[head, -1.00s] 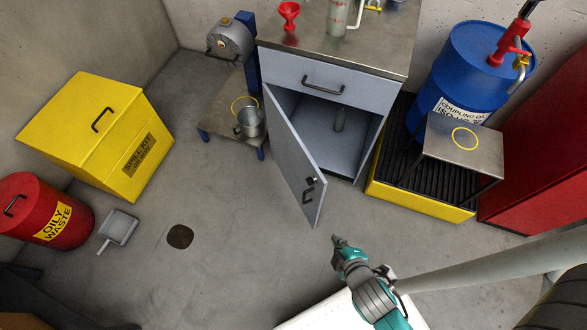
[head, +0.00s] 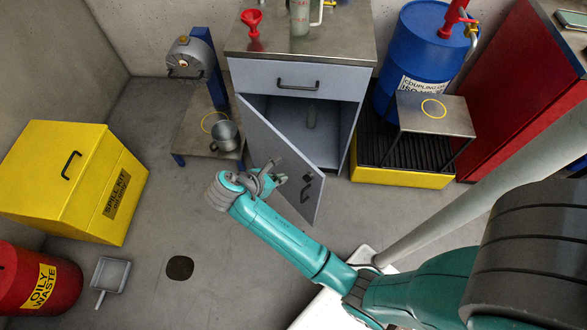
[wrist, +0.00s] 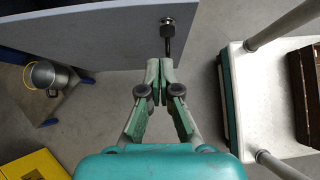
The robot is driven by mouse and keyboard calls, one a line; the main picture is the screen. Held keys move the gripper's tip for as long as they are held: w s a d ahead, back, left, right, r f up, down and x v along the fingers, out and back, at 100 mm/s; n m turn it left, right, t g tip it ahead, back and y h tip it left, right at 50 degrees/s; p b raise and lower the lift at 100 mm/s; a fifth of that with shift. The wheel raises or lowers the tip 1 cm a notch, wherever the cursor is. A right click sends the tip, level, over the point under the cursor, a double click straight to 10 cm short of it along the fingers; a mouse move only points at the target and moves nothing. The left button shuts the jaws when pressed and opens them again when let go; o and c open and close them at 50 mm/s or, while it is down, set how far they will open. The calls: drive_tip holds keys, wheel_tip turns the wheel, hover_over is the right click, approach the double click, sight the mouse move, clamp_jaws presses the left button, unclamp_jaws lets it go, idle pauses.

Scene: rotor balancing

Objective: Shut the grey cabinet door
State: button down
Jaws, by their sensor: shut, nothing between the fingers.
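The grey cabinet (head: 296,78) stands at the back with its door (head: 262,140) swung open toward me, hinged at the left. My gripper (head: 278,172) is in front of the door's outer face, left of the handle in the head view. In the wrist view the door (wrist: 100,35) spans the top left, and my gripper's closed fingertips (wrist: 160,65) are just below its edge near the handle (wrist: 168,38). Contact with the door cannot be told.
A low stand with a metal pot (head: 226,135) is left of the cabinet. A yellow spill kit box (head: 60,175) and red oily waste bin (head: 35,275) are at left. A blue drum (head: 420,50) stands on a yellow-edged tray (head: 400,179) at right.

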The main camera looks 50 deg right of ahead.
approach(309, 167)
drive_tip(key=x, duration=0.5)
drive_tip(key=shift+a+f, duration=0.1)
drive_tip(key=shift+f, duration=0.35)
drive_tip(key=shift+d, duration=0.5)
